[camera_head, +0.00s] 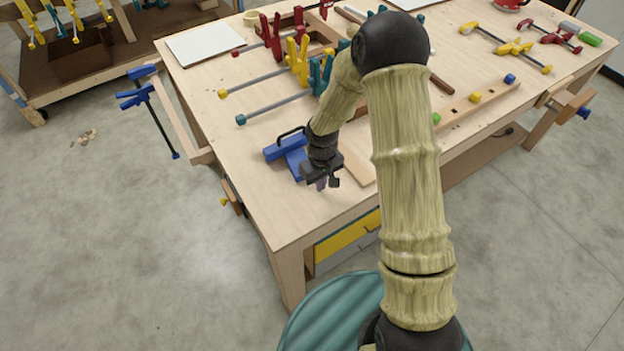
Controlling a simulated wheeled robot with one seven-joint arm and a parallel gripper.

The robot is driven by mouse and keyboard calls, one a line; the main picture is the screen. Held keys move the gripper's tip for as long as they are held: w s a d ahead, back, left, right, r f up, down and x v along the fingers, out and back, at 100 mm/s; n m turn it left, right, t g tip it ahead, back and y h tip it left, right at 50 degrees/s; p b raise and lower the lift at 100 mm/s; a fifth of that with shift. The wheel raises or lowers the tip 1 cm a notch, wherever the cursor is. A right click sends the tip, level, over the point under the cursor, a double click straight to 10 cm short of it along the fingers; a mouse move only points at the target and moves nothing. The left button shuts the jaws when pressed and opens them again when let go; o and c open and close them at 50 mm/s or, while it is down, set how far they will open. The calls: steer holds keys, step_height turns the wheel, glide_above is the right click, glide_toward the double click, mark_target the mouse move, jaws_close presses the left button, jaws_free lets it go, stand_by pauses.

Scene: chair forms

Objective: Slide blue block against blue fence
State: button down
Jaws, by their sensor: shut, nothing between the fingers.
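A blue piece (283,146) with a long bar shape, which looks like the fence, lies near the table's front left, with a thin black handle above it. Another blue part (296,165) sits against its near side, beside my gripper; it may be the block, but I cannot tell whether it is separate. My gripper (325,183) points down, close to the tabletop, just right of and nearer than the blue parts. It is shut and empty. A small bluish-purple patch shows at the fingertips, too small to identify. My gripper and wrist hide part of the blue pieces.
Clamps in red (272,38), yellow (297,62) and teal (320,75) lie behind on the workbench (195,88). A wooden strip (480,104) with coloured knobs is at right. A flat wood piece (357,168) lies right of my gripper. The front left tabletop is clear.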

step_height(320, 180, up, 9)
steer(key=b, duration=0.1)
steer(key=shift+w+a, duration=0.15)
steer(key=shift+w, duration=0.05)
steer(key=shift+r, duration=0.1)
steer(key=s+d+r+m+t, duration=0.1)
steer(key=s+d+r+m, duration=0.2)
steer(key=s, duration=0.4)
steer(key=s+d+r+m+t, duration=0.1)
steer(key=s+d+r+m, duration=0.1)
steer(key=s+d+r, duration=0.3)
steer(key=s+d, duration=0.2)
steer(key=shift+s+r+m+t, duration=0.25)
steer(key=shift+s+m+t, duration=0.05)
steer(key=shift+s+m, duration=0.1)
stand_by(0.6)
